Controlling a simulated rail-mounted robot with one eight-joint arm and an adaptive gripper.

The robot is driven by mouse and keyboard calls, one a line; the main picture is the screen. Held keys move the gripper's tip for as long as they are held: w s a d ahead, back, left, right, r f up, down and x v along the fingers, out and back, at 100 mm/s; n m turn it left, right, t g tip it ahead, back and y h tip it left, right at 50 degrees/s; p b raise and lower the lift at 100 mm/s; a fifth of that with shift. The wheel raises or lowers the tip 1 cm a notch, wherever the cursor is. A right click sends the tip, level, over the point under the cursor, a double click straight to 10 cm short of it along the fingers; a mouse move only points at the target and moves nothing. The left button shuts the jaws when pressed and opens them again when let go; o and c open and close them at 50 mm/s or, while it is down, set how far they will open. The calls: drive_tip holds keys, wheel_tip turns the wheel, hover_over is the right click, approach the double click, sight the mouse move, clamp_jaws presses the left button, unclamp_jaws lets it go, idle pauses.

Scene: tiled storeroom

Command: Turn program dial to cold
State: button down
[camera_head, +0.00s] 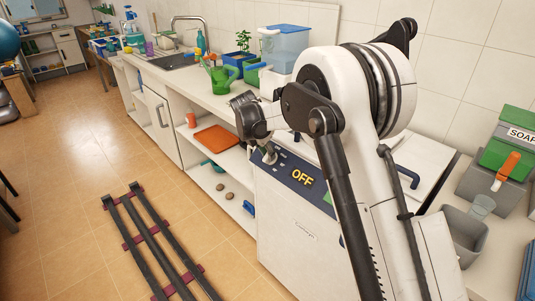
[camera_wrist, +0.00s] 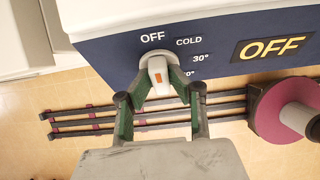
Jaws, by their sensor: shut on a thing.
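The program dial (camera_wrist: 157,66) is a white knob with an orange mark on the dark blue control panel (camera_wrist: 105,52) of a white machine. Labels around it read OFF, COLD and 30°, with another label partly hidden. The panel's display (camera_wrist: 272,46) reads OFF in yellow; it also shows in the head view (camera_head: 302,178). My gripper (camera_wrist: 160,79) is shut on the dial, one green-and-black finger on each side. In the head view my gripper (camera_head: 268,154) reaches the panel's left end and hides the dial. Which label the dial points to is hard to tell.
The white machine (camera_head: 295,225) stands under the counter beside open shelves with an orange tray (camera_head: 216,140). A green watering can (camera_head: 221,78) and a clear bin with blue lid (camera_head: 285,45) stand on the counter. Dark rails (camera_head: 150,240) lie on the tiled floor.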

drive_tip(key=shift+m, duration=0.3)
drive_tip(key=m, duration=0.1)
drive_tip(key=m+t+b, duration=0.1)
drive_tip(key=shift+s+d+f+m+y+b, duration=0.1)
drive_tip(key=shift+s+m+y+b, duration=0.05)
drive_tip(key=shift+m+y+b, duration=0.2)
drive_tip(key=m+t, duration=0.1)
drive_tip(key=m, duration=0.1)
drive_tip(key=m+t+b, duration=0.1)
drive_tip(key=m, duration=0.1)
drive_tip(key=shift+s+y, duration=0.15)
drive_tip(key=shift+y, duration=0.2)
drive_tip(key=shift+m+b, duration=0.25)
drive_tip(key=shift+b, duration=0.05)
drive_tip(key=c, duration=1.6)
unclamp_jaws()
drive_tip(key=v, duration=1.2)
drive_tip(key=shift+d, duration=0.1)
